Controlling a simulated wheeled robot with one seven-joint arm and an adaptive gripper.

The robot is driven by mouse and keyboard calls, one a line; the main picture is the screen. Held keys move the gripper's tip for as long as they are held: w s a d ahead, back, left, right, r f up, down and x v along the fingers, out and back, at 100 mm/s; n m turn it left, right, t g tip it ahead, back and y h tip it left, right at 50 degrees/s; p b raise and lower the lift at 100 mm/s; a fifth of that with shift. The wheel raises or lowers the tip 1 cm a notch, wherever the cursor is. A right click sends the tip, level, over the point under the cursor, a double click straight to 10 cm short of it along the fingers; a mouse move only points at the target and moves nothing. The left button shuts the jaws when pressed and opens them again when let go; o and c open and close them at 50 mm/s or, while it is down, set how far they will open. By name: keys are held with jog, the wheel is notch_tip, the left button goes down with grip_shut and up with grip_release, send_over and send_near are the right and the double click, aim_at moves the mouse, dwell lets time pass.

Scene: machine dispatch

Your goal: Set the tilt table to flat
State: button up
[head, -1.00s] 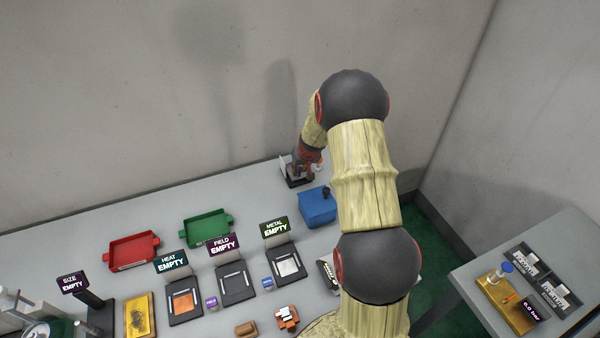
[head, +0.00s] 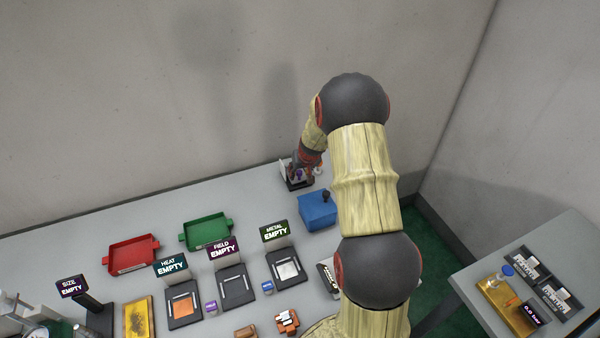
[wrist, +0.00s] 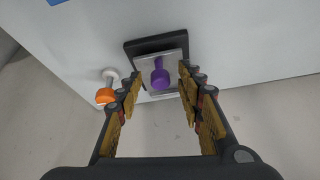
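A small device with a black base (wrist: 133,50) and a grey metal plate (wrist: 172,62) stands near the table's back edge. I take it to be the tilt table; its tilt is hard to tell. A purple knob or peg (wrist: 160,76) with a round head is on the plate. An orange knob (wrist: 105,96) with a white part (wrist: 110,75) is to its left in the wrist view. My gripper (wrist: 160,84) is open and empty, its fingers to either side of the purple piece with gaps. In the head view the device (head: 297,181) is partly hidden by my gripper.
A blue box (head: 318,208) stands close to the device. Green (head: 206,231) and red (head: 131,254) trays lie left. HEAT (head: 184,303), FIELD (head: 235,286) and METAL (head: 286,266) stations stand in front. A wall rises behind the table.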

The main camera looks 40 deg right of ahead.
jog(key=v, duration=1.1)
jog(key=shift+s+r, duration=0.2)
jog(key=shift+r, duration=0.1)
jog(key=shift+a, duration=0.1)
jog(key=shift+m+g+y, duration=0.4)
jog(key=shift+g+y, duration=0.2)
jog(key=shift+g, duration=0.2)
jog(key=s+a+f, duration=0.1)
jog(key=s+a, duration=0.1)
jog(key=s, duration=0.1)
jog(key=s+a+f, duration=0.1)
jog(key=s, duration=0.1)
jog(key=shift+s+a+f, duration=0.1)
jog(key=shift+a+f, duration=0.1)
jog(key=shift+f, duration=0.15)
jog(key=s+a, duration=0.2)
jog(key=shift+s+r+g, duration=0.3)
jog(key=shift+s+r, duration=0.05)
jog(key=s+a+r+n+t+b, duration=0.1)
jog(key=s+a+r+n+b, duration=0.1)
jog(key=s+a+r, duration=0.2)
jog(key=s+a+r+n+t+b, duration=0.1)
jog(key=s+a+r+b, duration=0.2)
jog(key=s+a, duration=0.7)
jog(key=s+a+r+n+b, duration=0.2)
jog(key=s+a+r+b, duration=0.1)
jog(key=s+a+r, duration=0.4)
jog(key=shift+s+a+n+t, duration=0.35)
jog(key=shift+s+a, duration=0.2)
jog(key=shift+a, duration=1.1)
